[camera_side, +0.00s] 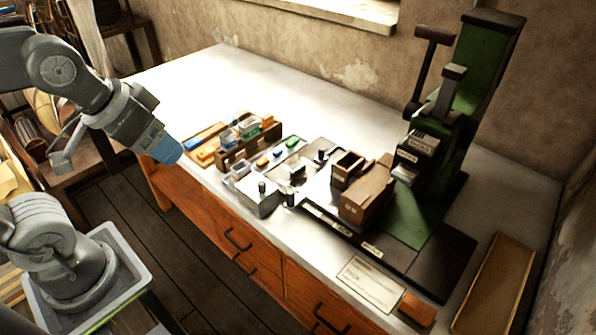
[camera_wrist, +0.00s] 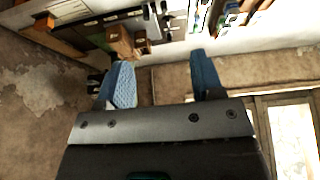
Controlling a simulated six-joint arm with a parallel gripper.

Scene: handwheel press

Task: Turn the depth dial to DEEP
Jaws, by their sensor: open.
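The green press (camera_side: 478,75) stands at the back right of the bench, with a black handle arm on its upper part. Small pale labelled plates (camera_side: 420,143) sit on its lower front. I cannot tell which part is the depth dial or where it points; the labels are too small to read. My gripper (camera_side: 168,150) hangs off the left front edge of the bench, far from the press and touching nothing. In the wrist view, its two blue fingers (camera_wrist: 161,68) are apart with nothing between them.
A brown wooden block (camera_side: 367,192) and small metal fixtures (camera_side: 262,195) stand between my gripper and the press. Trays of coloured pieces (camera_side: 235,135) lie nearer. A card (camera_side: 370,283) and long wooden tray (camera_side: 497,285) lie at the front right. The bench's back left is clear.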

